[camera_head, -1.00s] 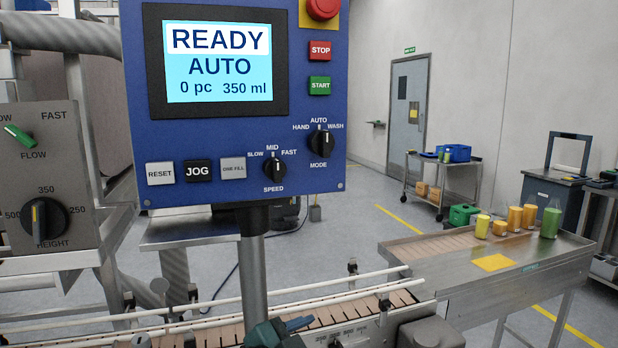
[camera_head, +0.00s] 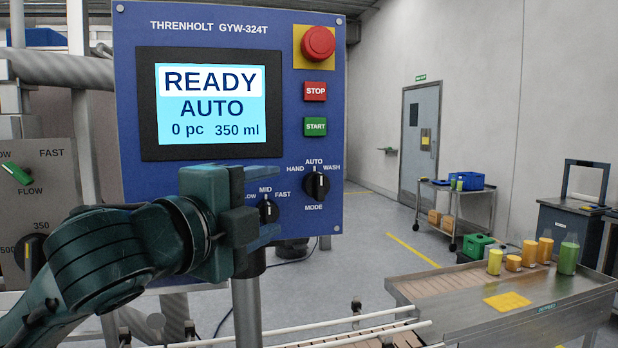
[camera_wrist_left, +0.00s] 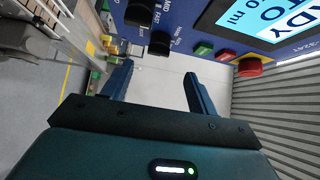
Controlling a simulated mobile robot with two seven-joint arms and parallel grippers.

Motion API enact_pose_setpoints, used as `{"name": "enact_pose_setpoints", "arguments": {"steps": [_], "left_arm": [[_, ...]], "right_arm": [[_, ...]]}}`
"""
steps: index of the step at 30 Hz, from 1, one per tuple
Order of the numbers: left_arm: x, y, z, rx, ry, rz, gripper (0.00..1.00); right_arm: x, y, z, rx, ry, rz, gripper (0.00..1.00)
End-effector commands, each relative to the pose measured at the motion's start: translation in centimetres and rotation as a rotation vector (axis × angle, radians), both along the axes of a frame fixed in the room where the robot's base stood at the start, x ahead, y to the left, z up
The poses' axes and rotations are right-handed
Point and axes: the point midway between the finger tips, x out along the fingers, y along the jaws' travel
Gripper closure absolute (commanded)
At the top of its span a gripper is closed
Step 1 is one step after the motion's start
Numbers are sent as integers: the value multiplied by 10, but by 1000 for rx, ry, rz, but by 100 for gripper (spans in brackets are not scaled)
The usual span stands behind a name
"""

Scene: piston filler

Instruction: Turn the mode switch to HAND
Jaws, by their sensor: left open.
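The black mode switch (camera_head: 317,186) is on the blue panel's lower right, with HAND to its left, AUTO at the top and WASH to its right. Its pointer is up at AUTO, and the screen (camera_head: 210,106) reads READY AUTO. My left gripper (camera_head: 272,206) is open and empty, in front of the panel, left of the mode switch, with its fingers pointing right. It overlaps the speed knob's surroundings and hides the buttons at lower left. In the left wrist view, the mode switch (camera_wrist_left: 160,43) lies above the gap between the open fingers (camera_wrist_left: 158,82). My right gripper is out of view.
The black speed knob (camera_head: 268,211) is just left of and below the mode switch. The red emergency button (camera_head: 318,43), STOP (camera_head: 315,91) and START (camera_head: 315,127) are above it. The conveyor rail (camera_head: 340,328) runs below. The space right of the panel is open.

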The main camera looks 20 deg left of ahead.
Motion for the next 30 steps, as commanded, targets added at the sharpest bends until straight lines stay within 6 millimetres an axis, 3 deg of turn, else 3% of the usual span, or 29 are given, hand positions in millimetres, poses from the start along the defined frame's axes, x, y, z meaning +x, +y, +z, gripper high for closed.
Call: {"name": "enact_pose_setpoints", "arguments": {"steps": [2,4,15,21,30], "left_arm": [[10,-2,6,1,9,-1,41],[25,-6,1,-5,6,-2,41],[95,-19,2,-3,2,-1,41],[111,-22,0,-1,0,-2,41],[113,-22,0,-1,-1,-2,41]], "right_arm": [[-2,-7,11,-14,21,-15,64],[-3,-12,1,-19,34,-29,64],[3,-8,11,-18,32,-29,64],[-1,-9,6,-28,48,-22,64],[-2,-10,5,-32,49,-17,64]]}}
